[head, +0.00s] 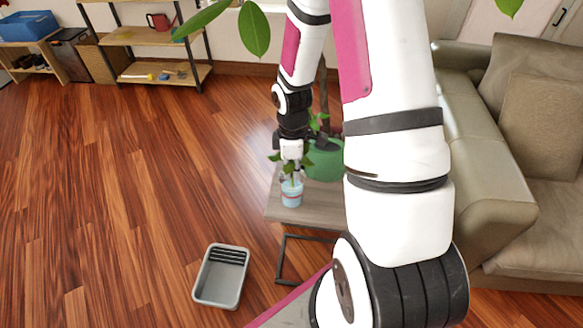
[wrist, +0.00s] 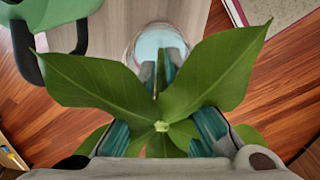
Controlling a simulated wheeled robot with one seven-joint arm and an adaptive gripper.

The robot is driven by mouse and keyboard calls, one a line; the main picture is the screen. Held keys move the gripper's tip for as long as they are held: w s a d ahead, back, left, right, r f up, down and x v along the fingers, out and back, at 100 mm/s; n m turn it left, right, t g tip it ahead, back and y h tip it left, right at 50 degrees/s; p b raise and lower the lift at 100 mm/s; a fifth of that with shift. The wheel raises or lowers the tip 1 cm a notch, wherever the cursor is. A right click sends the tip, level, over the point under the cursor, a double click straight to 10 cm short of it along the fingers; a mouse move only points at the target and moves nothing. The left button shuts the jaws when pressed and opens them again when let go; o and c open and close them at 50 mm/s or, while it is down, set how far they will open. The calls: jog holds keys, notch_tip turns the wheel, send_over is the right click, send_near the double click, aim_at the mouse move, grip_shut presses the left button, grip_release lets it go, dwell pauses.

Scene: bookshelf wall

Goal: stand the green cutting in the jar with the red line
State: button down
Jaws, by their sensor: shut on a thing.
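My gripper (head: 291,166) is shut on the green cutting, pointing down just above a small clear jar (head: 292,194) with pale blue content. The jar stands upright on a low grey wooden table (head: 312,210). In the wrist view the cutting (wrist: 215,75) spreads broad leaves around my fingers, and my fingertips (wrist: 160,75) line up with the jar mouth (wrist: 130,40) below. The stem's lower end is hidden, so I cannot tell whether it is inside the jar. A red line on the jar is too small to make out.
A green plant pot (head: 324,163) stands on the table close behind and right of the jar. A beige sofa (head: 480,165) is to the right. A grey tray (head: 221,277) lies on the wooden floor, front left.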

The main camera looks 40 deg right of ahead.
jog(key=shift+f, duration=0.25)
jog(key=c, duration=1.3)
grip_release()
notch_tip(320, 180, up, 9)
jog(key=p, duration=0.6)
jog(key=shift+r, duration=0.1)
